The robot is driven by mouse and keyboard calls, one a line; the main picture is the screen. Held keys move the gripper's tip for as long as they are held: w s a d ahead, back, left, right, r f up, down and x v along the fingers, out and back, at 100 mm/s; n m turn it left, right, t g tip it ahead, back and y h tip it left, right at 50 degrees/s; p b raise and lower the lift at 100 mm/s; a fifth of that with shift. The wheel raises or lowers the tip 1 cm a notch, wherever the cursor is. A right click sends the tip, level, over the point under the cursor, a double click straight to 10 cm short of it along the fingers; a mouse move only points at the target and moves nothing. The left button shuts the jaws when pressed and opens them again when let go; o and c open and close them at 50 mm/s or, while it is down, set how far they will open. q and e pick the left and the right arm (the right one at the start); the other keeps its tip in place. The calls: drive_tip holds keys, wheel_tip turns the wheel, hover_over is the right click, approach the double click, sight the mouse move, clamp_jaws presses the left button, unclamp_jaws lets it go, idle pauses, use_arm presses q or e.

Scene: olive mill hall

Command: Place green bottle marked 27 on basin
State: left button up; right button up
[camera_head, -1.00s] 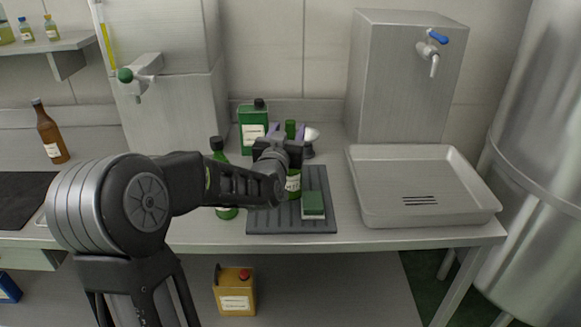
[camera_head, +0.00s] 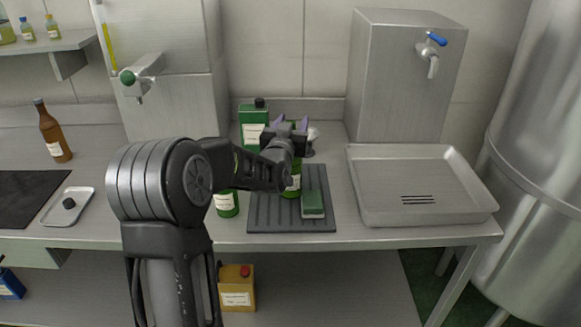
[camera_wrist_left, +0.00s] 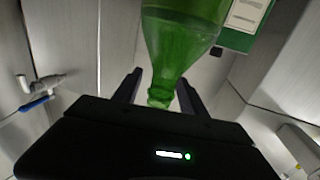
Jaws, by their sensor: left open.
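A green bottle (camera_head: 293,184) with a pale label stands upright on the dark ribbed mat (camera_head: 262,222); its upper part is hidden behind my left gripper (camera_head: 290,126) in the head view. I cannot read a number on it. In the left wrist view a green bottle (camera_wrist_left: 183,38) has its neck between the two fingers of my left gripper (camera_wrist_left: 160,92), which is open around it. The basin (camera_head: 420,178), a pale metal tray with dark slots, is empty on the counter at the right. My right gripper is not in view.
Another green bottle (camera_head: 227,204) stands left of the mat, partly hidden by my arm. A green canister (camera_head: 252,122) stands behind. A blue-handled tap (camera_head: 433,62) overhangs the basin's back.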

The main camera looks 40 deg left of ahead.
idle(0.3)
use_arm(q)
clamp_jaws()
idle(0.4)
drive_tip(key=shift+r, duration=0.1)
idle(0.8)
